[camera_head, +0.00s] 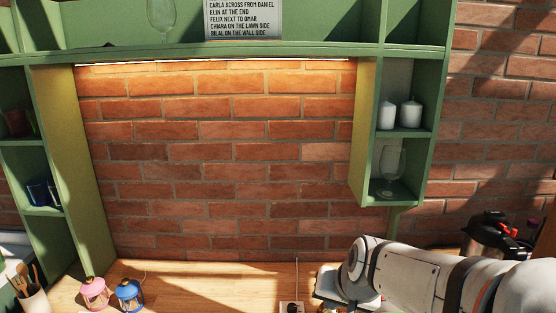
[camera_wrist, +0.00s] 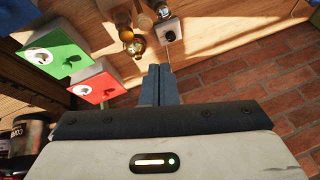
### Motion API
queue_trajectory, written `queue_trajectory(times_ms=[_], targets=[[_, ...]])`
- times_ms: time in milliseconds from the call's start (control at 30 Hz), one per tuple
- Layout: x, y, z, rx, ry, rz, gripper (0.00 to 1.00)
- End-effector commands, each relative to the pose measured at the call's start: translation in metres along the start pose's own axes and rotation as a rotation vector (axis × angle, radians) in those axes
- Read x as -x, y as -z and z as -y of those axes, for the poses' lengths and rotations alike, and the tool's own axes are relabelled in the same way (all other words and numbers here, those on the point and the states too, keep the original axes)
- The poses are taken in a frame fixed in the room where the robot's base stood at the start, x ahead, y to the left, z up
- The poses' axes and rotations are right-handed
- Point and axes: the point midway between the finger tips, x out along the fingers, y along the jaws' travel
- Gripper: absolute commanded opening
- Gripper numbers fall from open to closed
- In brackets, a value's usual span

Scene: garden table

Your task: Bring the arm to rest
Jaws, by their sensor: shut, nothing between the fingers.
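My gripper shows in the wrist view (camera_wrist: 160,76), its two dark fingers together with nothing between them. Beyond the fingertips is a wooden surface (camera_wrist: 190,62), and the fingers look apart from the things on it. In the head view my white arm reaches in from the lower right over the wooden table (camera_head: 215,280). The gripper itself is not clearly visible there.
A pink lantern (camera_head: 95,292) and a blue lantern (camera_head: 129,293) stand at the table's left. A dark kettle (camera_head: 492,235) is near my arm. Green shelves (camera_head: 400,140) hold candles and a glass. The wrist view shows a green box (camera_wrist: 52,55) and a red box (camera_wrist: 97,84).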

Motion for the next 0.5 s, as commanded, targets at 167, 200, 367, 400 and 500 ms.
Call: queue_trajectory(times_ms=[167, 200, 367, 400, 500], targets=[[0.039, -0.055, -0.031, 0.164, -0.091, 0.088, 0.0], [0.045, -0.064, -0.037, 0.189, -0.11, 0.104, 0.0], [0.06, -0.086, -0.053, 0.243, -0.163, 0.147, 0.0], [0.061, -0.089, -0.055, 0.25, -0.17, 0.154, 0.0], [0.062, -0.09, -0.056, 0.253, -0.173, 0.156, 0.0]])
